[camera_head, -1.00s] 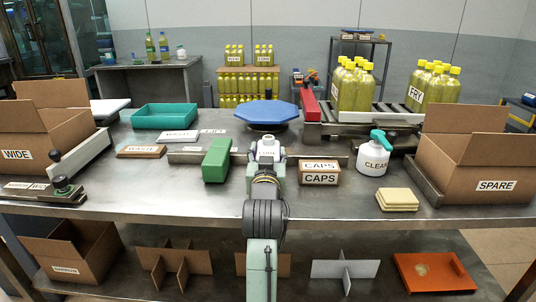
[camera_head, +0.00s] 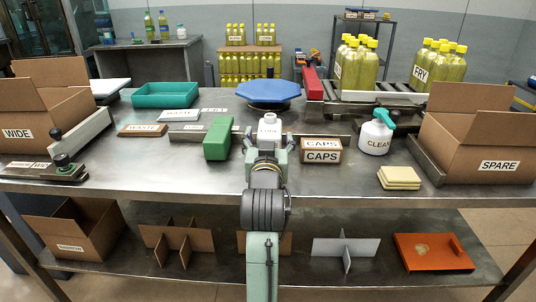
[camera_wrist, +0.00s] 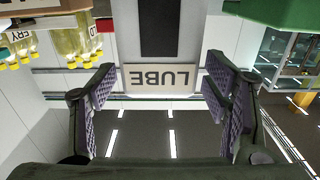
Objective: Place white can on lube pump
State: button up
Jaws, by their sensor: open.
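In the wrist view, which is upside down, a pale upright body with a dark stripe bears a LUBE label (camera_wrist: 160,78); I take this to be the lube pump. My gripper (camera_wrist: 160,100) is open, with one finger on each side of the label in the picture and no can between them. I cannot tell the distance or any contact. In the head view a white rounded top (camera_head: 268,119) stands just beyond my gripper (camera_head: 268,145), whose wrist hides its lower part. I cannot tell whether it is the white can or part of the pump.
A green block (camera_head: 218,138) stands close on the left and a CAPS box (camera_head: 321,156) on the right. A white CLEAN spray bottle (camera_head: 375,138) and a SPARE carton (camera_head: 484,150) are farther right. A blue octagonal plate (camera_head: 268,90) is behind.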

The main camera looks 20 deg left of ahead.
jog(key=b+v, duration=0.1)
jog(key=v, duration=0.2)
jog(key=b+v, duration=0.1)
jog(key=v, duration=0.1)
jog(key=shift+s+d+f+b, duration=0.1)
jog(key=shift+s+f+b, duration=0.15)
jog(key=shift+f+b, duration=0.05)
jog(key=s+b, duration=0.1)
jog(key=b, duration=0.3)
jog(key=shift+d, duration=0.15)
jog(key=shift+s+d+r+b, duration=0.15)
jog(key=shift+s+b, duration=0.4)
jog(key=shift+b, duration=0.7)
jog(key=shift+s+r, duration=0.15)
jog(key=shift+s, duration=0.05)
